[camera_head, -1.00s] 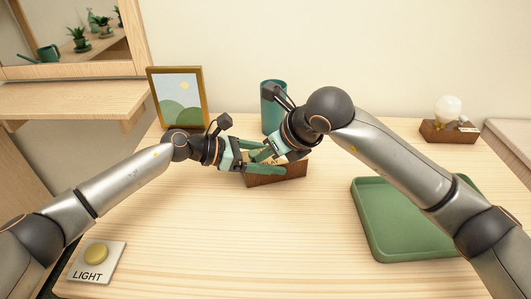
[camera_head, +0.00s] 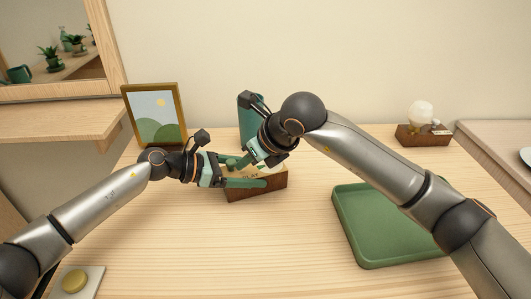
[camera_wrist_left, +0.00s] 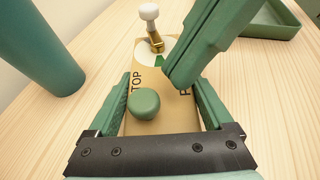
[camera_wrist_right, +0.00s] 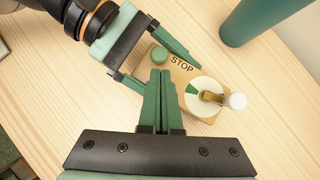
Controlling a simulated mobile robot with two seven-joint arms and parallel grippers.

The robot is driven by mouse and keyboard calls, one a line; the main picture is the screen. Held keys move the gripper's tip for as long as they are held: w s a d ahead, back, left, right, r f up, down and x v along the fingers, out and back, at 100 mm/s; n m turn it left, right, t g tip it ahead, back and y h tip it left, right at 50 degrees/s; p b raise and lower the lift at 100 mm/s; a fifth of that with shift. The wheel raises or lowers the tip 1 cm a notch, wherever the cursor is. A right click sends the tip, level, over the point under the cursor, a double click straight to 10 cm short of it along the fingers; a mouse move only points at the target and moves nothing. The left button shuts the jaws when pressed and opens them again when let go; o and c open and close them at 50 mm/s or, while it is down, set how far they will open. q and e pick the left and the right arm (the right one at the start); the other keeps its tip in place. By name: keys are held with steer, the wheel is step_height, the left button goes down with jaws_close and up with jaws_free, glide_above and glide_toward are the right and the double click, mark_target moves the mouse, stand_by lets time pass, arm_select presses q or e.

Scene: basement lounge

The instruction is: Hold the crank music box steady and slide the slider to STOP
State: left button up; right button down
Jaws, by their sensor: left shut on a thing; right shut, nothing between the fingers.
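The crank music box (camera_head: 265,192) is a brown wooden box with a tan top, on the table. Its crank (camera_wrist_right: 211,97) has a brass arm and white knob. Its round green slider knob (camera_wrist_right: 159,55) sits beside the STOP lettering, at that side of the top; it also shows in the left wrist view (camera_wrist_left: 143,103). My left gripper (camera_wrist_left: 165,100) is shut across the box, one finger along each side. My right gripper (camera_wrist_right: 160,78) is shut and empty, its fingertips over the box top near the slider knob. In the left wrist view its fingers partly hide the lettering opposite STOP.
A teal cylinder (camera_head: 248,122) stands close behind the box. A picture frame (camera_head: 155,115) is at the back left. A green tray (camera_head: 375,255) lies at right, under my right arm. A yellow button (camera_head: 75,281) is at front left. A bulb on a wooden block (camera_head: 423,135) stands back right.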

steer(key=s+d+f+v, duration=0.1)
steer(key=v, duration=1.1)
arm_select(q)
steer(key=o, duration=1.6)
steer(key=shift+c, duration=0.2)
